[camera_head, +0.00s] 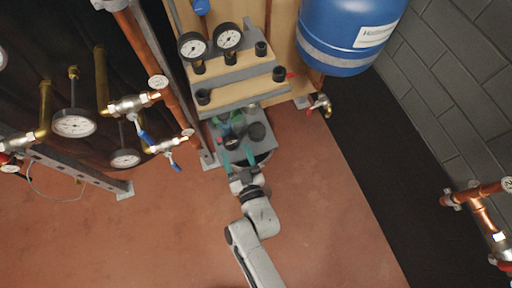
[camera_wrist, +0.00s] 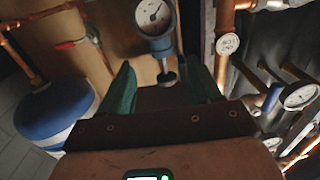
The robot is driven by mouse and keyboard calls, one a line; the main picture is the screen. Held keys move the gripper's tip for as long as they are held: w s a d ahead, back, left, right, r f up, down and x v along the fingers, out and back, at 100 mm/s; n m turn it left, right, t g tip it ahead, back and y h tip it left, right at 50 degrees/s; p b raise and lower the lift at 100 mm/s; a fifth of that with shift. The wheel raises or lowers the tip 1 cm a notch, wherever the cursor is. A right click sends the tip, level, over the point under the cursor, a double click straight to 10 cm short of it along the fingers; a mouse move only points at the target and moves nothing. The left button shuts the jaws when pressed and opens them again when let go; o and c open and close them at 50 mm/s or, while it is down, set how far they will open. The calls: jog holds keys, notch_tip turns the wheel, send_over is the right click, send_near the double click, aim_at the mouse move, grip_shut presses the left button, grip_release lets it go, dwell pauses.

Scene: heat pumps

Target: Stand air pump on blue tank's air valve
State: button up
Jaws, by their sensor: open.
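The blue tank (camera_head: 345,35) stands at the upper right of the head view, and at the left of the wrist view (camera_wrist: 50,110). I cannot make out its air valve. A blue-grey device with a round dial (camera_wrist: 157,28), which looks like the air pump, stands upright ahead of my fingers in the wrist view. In the head view it cannot be told from the small blue and green items on the low grey stand. My gripper (camera_head: 236,154) has its teal fingers spread at the front of that stand. They show open and apart from the device in the wrist view (camera_wrist: 157,65).
The low grey stand (camera_head: 262,146) also bears dark round parts. Behind it is a wooden stepped rack (camera_head: 240,90) with two gauges (camera_head: 229,37). Copper pipes with valves (camera_head: 130,105) stand left. A red-handled valve (camera_head: 319,104) sits below the tank. The floor (camera_head: 330,210) is clear.

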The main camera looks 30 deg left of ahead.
aim_at(228, 131)
jog(key=b+x, duration=0.7)
jog(key=x, duration=0.4)
jog(key=shift+c, duration=0.3)
jog(key=c, duration=1)
jog(key=shift+r+p, duration=2.05)
jog(key=shift+r, duration=0.1)
jog(key=shift+c, duration=0.4)
jog(key=shift+w, duration=0.1)
